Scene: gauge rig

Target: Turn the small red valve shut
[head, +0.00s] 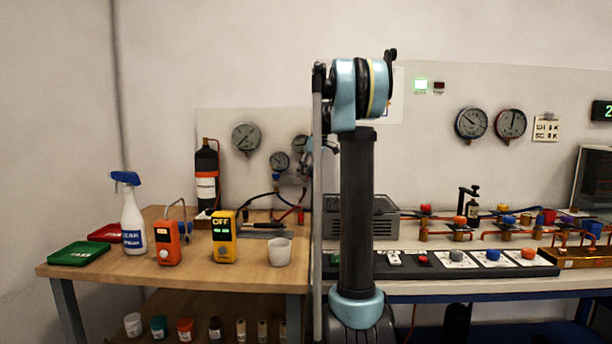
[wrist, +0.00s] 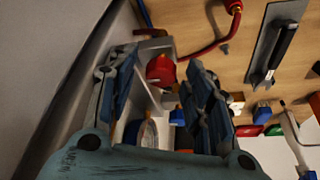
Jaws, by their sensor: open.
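In the wrist view, a small round red valve knob (wrist: 160,69) shows between the two fingers of my gripper (wrist: 158,60). The fingers are apart, with a gap on both sides of the knob. I cannot tell how far the knob lies beyond the fingertips. A round gauge (wrist: 149,134) and a small blue knob (wrist: 177,117) also show between the fingers, lower in the picture. In the head view my gripper (head: 318,146) is beside the wall gauges, partly hidden by my arm. The red knob cannot be made out there.
A red hose (wrist: 205,48) runs close by. The wooden bench (head: 190,270) holds a spray bottle (head: 132,215), a yellow meter (head: 224,236), an orange device (head: 167,243) and a white cup (head: 279,252). A right-hand bench carries copper piping (head: 490,235) with several coloured knobs.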

